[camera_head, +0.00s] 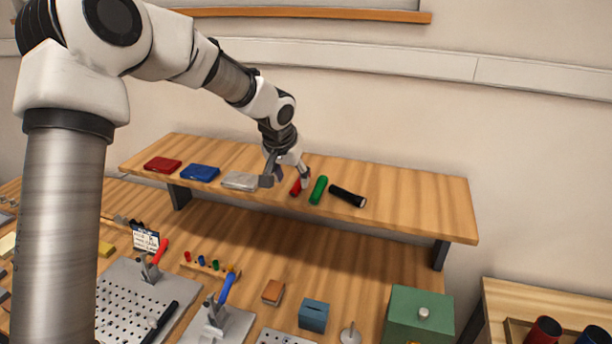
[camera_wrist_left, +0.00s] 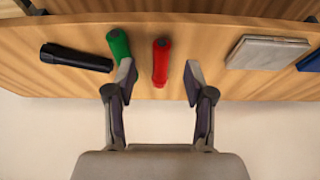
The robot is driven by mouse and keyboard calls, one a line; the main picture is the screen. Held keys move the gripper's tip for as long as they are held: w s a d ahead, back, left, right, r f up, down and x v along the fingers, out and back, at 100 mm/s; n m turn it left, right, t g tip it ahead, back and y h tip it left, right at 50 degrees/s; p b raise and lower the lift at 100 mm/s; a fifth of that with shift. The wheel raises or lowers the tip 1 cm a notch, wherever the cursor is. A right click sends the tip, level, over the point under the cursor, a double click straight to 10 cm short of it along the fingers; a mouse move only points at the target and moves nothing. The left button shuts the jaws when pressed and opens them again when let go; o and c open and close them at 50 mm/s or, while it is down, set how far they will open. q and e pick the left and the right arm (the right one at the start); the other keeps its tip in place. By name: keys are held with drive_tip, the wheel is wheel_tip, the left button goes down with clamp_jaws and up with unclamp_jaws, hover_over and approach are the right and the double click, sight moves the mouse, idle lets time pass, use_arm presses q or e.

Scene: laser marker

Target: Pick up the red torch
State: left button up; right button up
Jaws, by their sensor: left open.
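The red torch (camera_head: 296,187) lies on the raised wooden shelf, left of a green torch (camera_head: 318,190) and a black torch (camera_head: 348,196). My left gripper (camera_head: 285,182) is at the shelf over the red torch, its fingers spread. In the left wrist view the red torch (camera_wrist_left: 161,62) lies between the two open fingertips (camera_wrist_left: 160,80), apart from both. The green torch (camera_wrist_left: 119,46) is close beside one finger, and I cannot tell whether they touch. The black torch (camera_wrist_left: 76,58) lies farther left there. My right gripper is not in view.
A silver case (camera_head: 240,181), a blue case (camera_head: 200,173) and a red case (camera_head: 163,165) lie on the shelf (camera_head: 420,205) to the left. Below are perforated plates with clamps, a blue box (camera_head: 313,316) and a green box (camera_head: 418,312). The shelf's right end is clear.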

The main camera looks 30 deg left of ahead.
sight(294, 188)
use_arm(q)
drive_tip(key=shift+w+a+f+p, duration=0.15)
drive_tip(key=shift+a+f+p, duration=0.05)
drive_tip(key=shift+f+p, duration=0.8)
drive_tip(key=f, duration=0.1)
drive_tip(key=w+f, duration=0.1)
drive_tip(key=w, duration=0.1)
drive_tip(key=shift+a+f, duration=0.25)
drive_tip(key=shift+f, duration=0.15)
drive_tip(key=shift+w, duration=0.15)
drive_tip(key=shift+d+r, duration=0.1)
drive_tip(key=shift+d, duration=0.05)
drive_tip(key=shift+c, duration=1.1)
drive_tip(key=shift+s+r, duration=0.25)
drive_tip(key=shift+s, duration=0.25)
clamp_jaws()
drive_tip(key=shift+w+f, duration=0.15)
drive_tip(key=shift+w, duration=0.05)
wheel_tip(294, 188, up, 10)
drive_tip(key=b, duration=0.2)
drive_tip(key=shift+b, duration=0.4)
